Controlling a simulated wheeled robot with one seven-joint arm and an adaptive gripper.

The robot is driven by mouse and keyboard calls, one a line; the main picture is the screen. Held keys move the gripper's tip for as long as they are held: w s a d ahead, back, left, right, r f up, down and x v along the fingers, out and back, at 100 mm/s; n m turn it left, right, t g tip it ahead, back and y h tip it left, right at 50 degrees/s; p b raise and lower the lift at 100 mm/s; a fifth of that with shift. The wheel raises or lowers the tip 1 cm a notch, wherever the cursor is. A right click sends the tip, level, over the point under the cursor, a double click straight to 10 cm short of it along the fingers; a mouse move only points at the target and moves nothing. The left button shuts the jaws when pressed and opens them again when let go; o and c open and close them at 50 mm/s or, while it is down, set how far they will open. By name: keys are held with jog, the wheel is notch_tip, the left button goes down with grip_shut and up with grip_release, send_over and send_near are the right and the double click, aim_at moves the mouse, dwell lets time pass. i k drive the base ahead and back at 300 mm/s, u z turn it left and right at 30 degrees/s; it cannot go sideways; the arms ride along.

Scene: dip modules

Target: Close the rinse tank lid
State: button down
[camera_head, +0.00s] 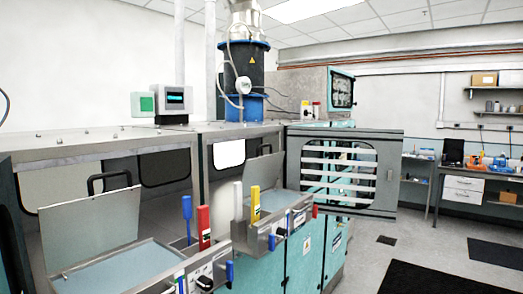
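Two tanks with raised lids stand in the metal dip bench; no readable label tells me which is the rinse tank. The nearer lid (90,228) is a grey panel at the left, standing up and leaning back behind the nearer tank (125,270). A black handle (109,181) shows at its top edge. The farther lid (264,180) also stands up, behind the farther tank (282,200) in the middle, with a dark handle at its top. Both tanks show pale blue inside. My gripper is not in view.
Blue (187,212), red (204,227), white (237,200) and yellow (255,203) levers rise along the tank fronts. A windowed cabinet door (345,170) stands swung out beyond the farther tank. The floor (400,250) at the right is open, with dark mats.

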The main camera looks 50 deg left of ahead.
aim_at(263, 172)
jog(key=u, duration=1.35)
